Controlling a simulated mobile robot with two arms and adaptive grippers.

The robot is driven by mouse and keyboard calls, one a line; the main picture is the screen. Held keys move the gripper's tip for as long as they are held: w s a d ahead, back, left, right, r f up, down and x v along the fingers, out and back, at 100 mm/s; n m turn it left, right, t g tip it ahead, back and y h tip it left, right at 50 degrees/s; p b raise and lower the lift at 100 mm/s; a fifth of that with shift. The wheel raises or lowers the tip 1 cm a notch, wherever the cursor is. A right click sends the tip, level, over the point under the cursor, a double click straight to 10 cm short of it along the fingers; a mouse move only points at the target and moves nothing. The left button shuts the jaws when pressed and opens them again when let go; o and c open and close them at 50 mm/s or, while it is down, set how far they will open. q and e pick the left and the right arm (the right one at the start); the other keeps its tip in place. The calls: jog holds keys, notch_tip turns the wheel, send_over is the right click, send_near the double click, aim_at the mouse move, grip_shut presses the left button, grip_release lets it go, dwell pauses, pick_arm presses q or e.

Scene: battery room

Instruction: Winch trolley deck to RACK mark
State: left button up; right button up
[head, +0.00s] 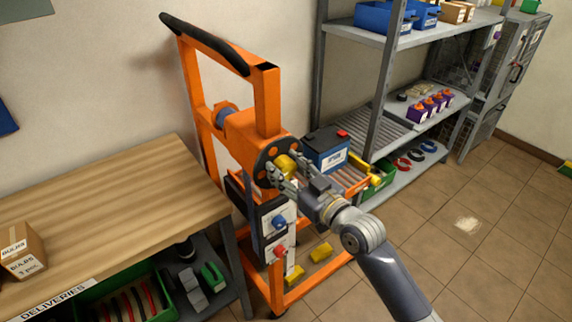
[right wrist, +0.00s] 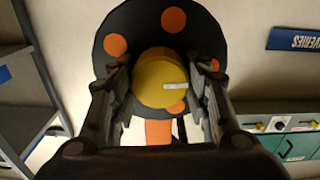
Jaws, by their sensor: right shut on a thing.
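The orange trolley (head: 266,95) stands between the bench and the rack. Its winch wheel is a black disc (head: 264,158) with orange spots, which also shows in the right wrist view (right wrist: 118,22). A yellow knob (right wrist: 160,80) sticks out from the wheel. My right gripper (head: 282,176) is shut on the yellow knob, one finger on each side. The trolley's roller deck (head: 352,181) carries a blue and black battery (head: 326,151) and sits beside the rack's roller shelf. White plates with a blue and a red knob show on the mast; I cannot read a RACK mark. My left gripper is out of view.
A grey rack (head: 380,85) with a roller shelf (head: 372,133), blue bins and small parts stands behind the trolley. A wooden bench (head: 110,215) with a cardboard box (head: 22,250) is at the left.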

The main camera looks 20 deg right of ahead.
jog(key=shift+m+p, duration=0.55)
jog(key=shift+m, duration=0.55)
jog(key=o, duration=1.1)
jog(key=shift+c, duration=0.2)
jog(key=v, duration=1.2)
jog(key=shift+w, duration=0.1)
